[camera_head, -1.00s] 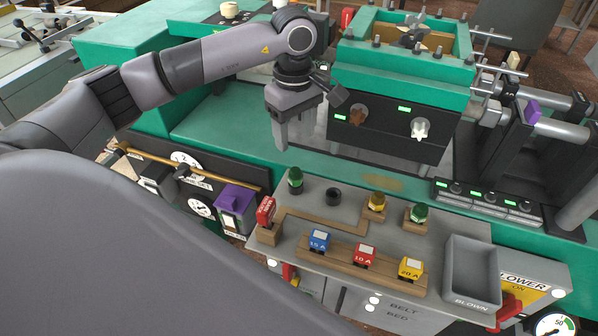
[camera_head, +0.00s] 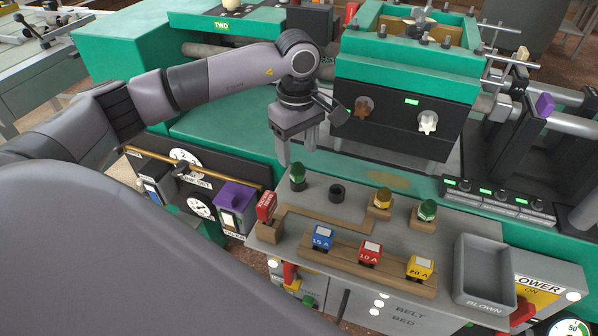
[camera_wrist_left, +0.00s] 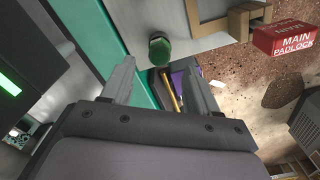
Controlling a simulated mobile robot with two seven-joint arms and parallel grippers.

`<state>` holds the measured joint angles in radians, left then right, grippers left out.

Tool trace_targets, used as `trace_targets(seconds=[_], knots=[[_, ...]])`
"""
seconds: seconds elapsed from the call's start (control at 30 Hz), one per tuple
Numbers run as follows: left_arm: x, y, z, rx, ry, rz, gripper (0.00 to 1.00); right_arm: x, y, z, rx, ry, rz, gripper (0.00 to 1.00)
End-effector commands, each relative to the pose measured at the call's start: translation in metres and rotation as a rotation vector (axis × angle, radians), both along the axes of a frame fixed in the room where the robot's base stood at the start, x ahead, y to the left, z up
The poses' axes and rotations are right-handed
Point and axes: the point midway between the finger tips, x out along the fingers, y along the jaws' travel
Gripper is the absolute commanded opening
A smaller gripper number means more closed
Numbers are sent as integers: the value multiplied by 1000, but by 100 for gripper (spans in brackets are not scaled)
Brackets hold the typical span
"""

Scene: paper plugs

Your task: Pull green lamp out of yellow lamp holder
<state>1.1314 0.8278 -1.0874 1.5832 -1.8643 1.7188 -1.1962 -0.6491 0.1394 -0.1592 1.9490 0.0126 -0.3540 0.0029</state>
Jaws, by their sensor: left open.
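A green lamp (camera_head: 297,172) stands upright in a dark round socket on the grey panel's left side; the wrist view shows it (camera_wrist_left: 160,48) too. My left gripper (camera_head: 297,150) is open and empty, fingers down, just above and behind this lamp. In the wrist view the lamp lies just past the gap between my fingertips (camera_wrist_left: 158,66), apart from both. A second green lamp (camera_head: 427,209) and a yellow lamp (camera_head: 383,196) sit in wooden holders to the right. I cannot tell which holder is the yellow one. My right gripper is out of view.
A red padlock block (camera_head: 266,206) and blue, red and yellow fuses (camera_head: 371,251) stand in front. A grey tray (camera_head: 483,270) is at the right. The green machine (camera_head: 408,73) rises behind.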

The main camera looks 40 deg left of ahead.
Motion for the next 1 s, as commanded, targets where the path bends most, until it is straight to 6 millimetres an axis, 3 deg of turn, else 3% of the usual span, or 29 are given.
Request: trace_targets(seconds=[0.8,1.0], knots=[[0,-1,-38,0,0,0,60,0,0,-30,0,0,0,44],[1,0,-40,0,-1,0,60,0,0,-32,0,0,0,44]])
